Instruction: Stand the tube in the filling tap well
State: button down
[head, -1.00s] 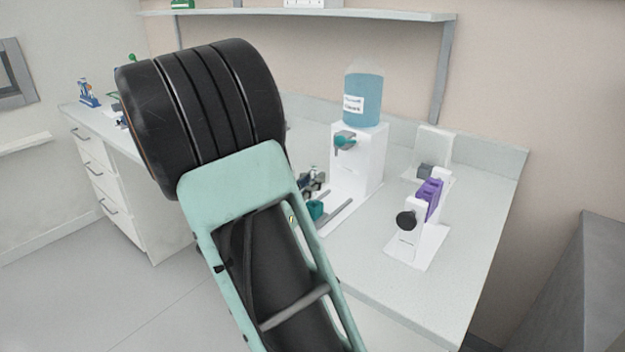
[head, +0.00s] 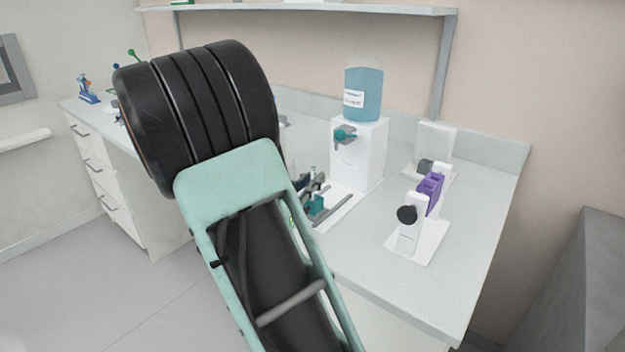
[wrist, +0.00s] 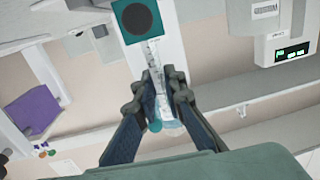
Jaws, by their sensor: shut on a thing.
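My gripper (wrist: 160,85) is shut on the clear tube (wrist: 153,68), which has graduation marks and shows between the fingers in the wrist view. In the head view my gripper (head: 312,182) is mostly hidden behind my arm, and I cannot make out the tube there. The filling tap (head: 345,135) is teal and sits on a white stand under a blue bottle. A teal block (head: 317,205) stands low in front of it. In the wrist view a teal square with a dark round opening (wrist: 137,17) lies just beyond the tube's far end; contact cannot be told.
A white stand with a purple rack (head: 430,190) and a black knob is on the bench at right. The white bench (head: 400,295) is clear at its front. A shelf (head: 310,10) runs above. A device with a green display (wrist: 292,52) shows in the wrist view.

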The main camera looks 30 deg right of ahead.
jog(key=shift+f, duration=0.15)
jog(key=shift+f+b, duration=0.4)
jog(key=shift+f, duration=0.1)
dwell(0.3)
jog(key=c, duration=1.9)
grip_release()
jog(key=shift+c, duration=0.2)
jog(key=v, duration=1.2)
